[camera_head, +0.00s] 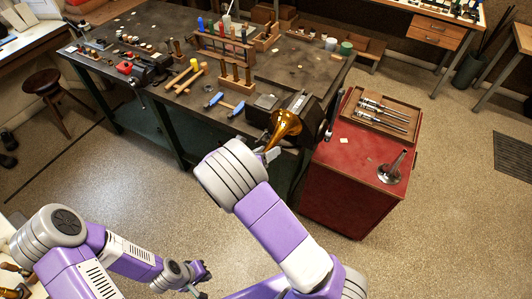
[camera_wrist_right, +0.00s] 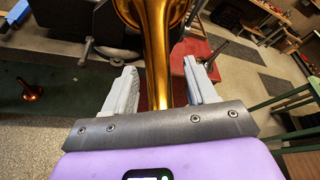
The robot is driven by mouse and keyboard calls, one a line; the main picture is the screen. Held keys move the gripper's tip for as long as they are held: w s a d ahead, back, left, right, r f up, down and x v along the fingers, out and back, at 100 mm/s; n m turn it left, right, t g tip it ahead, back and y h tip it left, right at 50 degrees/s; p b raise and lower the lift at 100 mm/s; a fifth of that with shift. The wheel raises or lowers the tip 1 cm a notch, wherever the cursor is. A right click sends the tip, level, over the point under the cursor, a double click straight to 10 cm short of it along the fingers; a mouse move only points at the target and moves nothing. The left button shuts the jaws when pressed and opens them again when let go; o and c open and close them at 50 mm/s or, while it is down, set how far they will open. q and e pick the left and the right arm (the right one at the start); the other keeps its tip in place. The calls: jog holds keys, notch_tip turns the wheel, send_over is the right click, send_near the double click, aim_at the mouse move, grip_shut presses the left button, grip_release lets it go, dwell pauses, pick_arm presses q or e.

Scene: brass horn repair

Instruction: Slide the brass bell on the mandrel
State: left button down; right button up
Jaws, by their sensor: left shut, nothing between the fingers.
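The brass bell (camera_head: 285,123) is golden, with its flare up toward the bench's right end and its narrow stem toward my right gripper (camera_head: 269,153). In the right wrist view the bell's stem (camera_wrist_right: 157,60) runs between the two fingers of my right gripper (camera_wrist_right: 160,80), with a gap showing beside it. I cannot tell whether the fingers grip it lower down. A dark vise-like block (camera_head: 309,108) stands behind the bell at the bench edge. I cannot make out the mandrel or whether the bell is around it. My left gripper (camera_head: 204,280) is shut and empty, low over the floor.
The dark workbench (camera_head: 215,130) carries mallets (camera_head: 188,75), a wooden rack (camera_head: 236,80) and blue-handled tools. A red cabinet (camera_head: 345,190) to the right holds a wooden tray of metal rods (camera_head: 383,114) and a silver flared piece (camera_head: 391,168). The floor in front is open.

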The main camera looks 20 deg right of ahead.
jog(key=shift+o, duration=0.3)
jog(key=shift+a, duration=0.1)
jog(key=v, duration=0.7)
jog(key=shift+s+a, duration=0.15)
jog(key=s+d+f+m+g+y+b, duration=0.1)
jog(key=s+f+m+g+y+b, duration=0.2)
jog(key=f, duration=0.5)
jog(key=s+d+f+m+g+y, duration=0.1)
jog(key=s+d+f+m+g, duration=0.15)
jog(key=s+f, duration=0.45)
jog(key=s+a+f+m+y+b, duration=0.4)
jog(key=f+m, duration=0.6)
jog(key=m, duration=0.3)
jog(key=s+a+f+m+y+b, duration=0.5)
jog(key=f+m+y, duration=0.4)
jog(key=f+m, duration=0.2)
jog(key=s+a+m, duration=0.1)
jog(key=s+m, duration=0.1)
jog(key=shift+m, duration=0.35)
